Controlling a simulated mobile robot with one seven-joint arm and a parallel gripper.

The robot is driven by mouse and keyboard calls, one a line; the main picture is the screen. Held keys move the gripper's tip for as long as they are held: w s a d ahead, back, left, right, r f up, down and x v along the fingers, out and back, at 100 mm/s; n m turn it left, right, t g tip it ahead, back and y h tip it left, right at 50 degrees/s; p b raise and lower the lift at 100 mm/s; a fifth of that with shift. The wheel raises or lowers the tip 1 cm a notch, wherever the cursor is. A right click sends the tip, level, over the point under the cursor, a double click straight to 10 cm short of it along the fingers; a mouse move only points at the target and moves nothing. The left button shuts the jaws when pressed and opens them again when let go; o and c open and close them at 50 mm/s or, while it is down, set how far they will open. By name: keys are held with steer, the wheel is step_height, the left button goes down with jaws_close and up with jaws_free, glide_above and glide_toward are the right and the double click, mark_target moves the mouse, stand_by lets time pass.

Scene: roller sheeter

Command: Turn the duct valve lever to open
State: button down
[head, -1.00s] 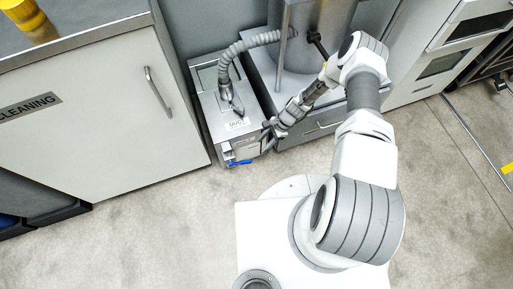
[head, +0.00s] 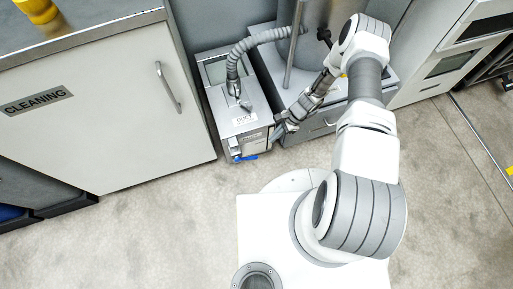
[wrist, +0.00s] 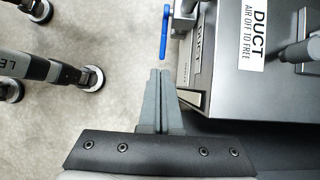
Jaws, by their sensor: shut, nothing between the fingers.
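The blue duct valve lever (head: 246,158) is at the low front of the grey duct box (head: 216,72), near the floor. In the wrist view the lever (wrist: 163,32) is a narrow blue bar beside the box (wrist: 222,80), which carries a label reading "DUCT AIR OFF TO FREE". My gripper (head: 277,131) is beside the front right of the box, up and to the right of the lever in the head view. In the wrist view my gripper (wrist: 160,74) has its fingers together and empty, pointing toward the lever's near end, with a small gap between.
A ribbed grey hose (head: 256,41) rises from the box top. A white cabinet marked CLEANING (head: 110,110) stands left, and a grey drawer unit (head: 318,122) right. In the wrist view, grey legs with round feet (wrist: 91,79) stand on the floor at left.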

mark_target(255, 156)
steer(key=b+x, duration=0.2)
steer(key=x, duration=0.2)
steer(key=b+x, duration=0.1)
steer(key=x, duration=0.4)
steer(key=w+b+x, duration=0.1)
steer(key=b+x, duration=0.1)
steer(key=x, duration=0.3)
steer(key=shift+a+f+b, duration=0.1)
steer(key=shift+f+b, duration=0.1)
steer(key=shift+b, duration=0.1)
steer(key=shift+s+f, duration=0.1)
steer(key=shift+f, duration=0.05)
steer(key=shift+a+f, duration=0.15)
steer(key=shift+f, duration=1)
steer(key=shift+x, duration=1.05)
steer(key=shift+a+r+x, duration=0.1)
steer(key=shift+a+x, duration=0.1)
steer(key=shift+x, duration=0.85)
steer(key=shift+a+r+x, duration=0.15)
steer(key=shift+a+x, duration=0.05)
steer(key=shift+x, duration=0.8)
steer(key=shift+a, duration=0.1)
